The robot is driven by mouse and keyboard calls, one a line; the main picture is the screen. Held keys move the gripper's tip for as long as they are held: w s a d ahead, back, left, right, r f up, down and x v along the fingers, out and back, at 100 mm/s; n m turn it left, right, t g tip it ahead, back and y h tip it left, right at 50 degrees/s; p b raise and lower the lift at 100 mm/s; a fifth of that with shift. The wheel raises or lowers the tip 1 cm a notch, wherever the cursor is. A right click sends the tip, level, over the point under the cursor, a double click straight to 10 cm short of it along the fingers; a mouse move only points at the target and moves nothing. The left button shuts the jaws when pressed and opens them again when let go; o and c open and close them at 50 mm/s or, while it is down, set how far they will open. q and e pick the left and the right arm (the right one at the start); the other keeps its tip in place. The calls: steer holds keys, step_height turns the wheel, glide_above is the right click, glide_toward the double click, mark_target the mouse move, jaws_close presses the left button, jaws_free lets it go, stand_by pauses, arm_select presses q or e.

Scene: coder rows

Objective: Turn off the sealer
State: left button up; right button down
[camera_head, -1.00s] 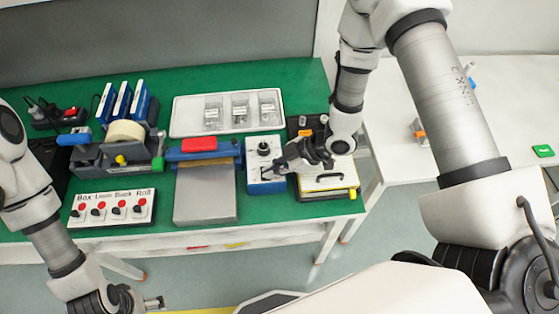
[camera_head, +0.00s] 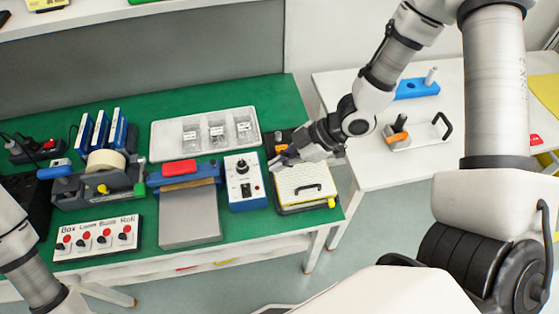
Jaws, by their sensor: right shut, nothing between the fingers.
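The sealer (camera_head: 190,216) looks like the grey and blue device on the green table, with a blue bar (camera_head: 205,171) and a red end. Right of it is a blue and white control box (camera_head: 232,168) with a black knob (camera_head: 242,167) and a dark switch (camera_head: 246,190). The switch's position is too small to tell. My right gripper (camera_head: 275,162) is shut and empty, right of the control box and apart from its switch, above the back edge of a yellow-edged case. My left gripper is out of view; only its arm shows at bottom left.
The yellow-edged case (camera_head: 305,184) with a black handle lies at the table's right end. A white tray (camera_head: 165,142) with clear packs is behind. A tape dispenser (camera_head: 70,192) and a panel of labelled switches (camera_head: 75,250) are left. A white side table (camera_head: 375,170) stands right.

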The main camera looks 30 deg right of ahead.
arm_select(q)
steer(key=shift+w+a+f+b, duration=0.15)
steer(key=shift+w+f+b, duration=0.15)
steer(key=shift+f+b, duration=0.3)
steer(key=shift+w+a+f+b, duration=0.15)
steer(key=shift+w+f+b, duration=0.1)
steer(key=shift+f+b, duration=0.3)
arm_select(e)
steer(key=shift+w+d, duration=0.2)
steer(key=shift+w, duration=0.6)
steer(key=b, duration=0.1)
glide_above(246, 190)
steer(key=d, duration=0.1)
step_height(246, 190, down, 7)
steer(key=shift+s+d+f, duration=0.1)
steer(key=shift+s, duration=0.05)
step_height(246, 190, down, 3)
steer(key=shift+d+r, duration=0.15)
steer(key=shift+r, duration=0.05)
steer(key=shift+w+d+f, duration=0.15)
steer(key=shift+w+f, duration=0.1)
steer(key=shift+f, duration=0.25)
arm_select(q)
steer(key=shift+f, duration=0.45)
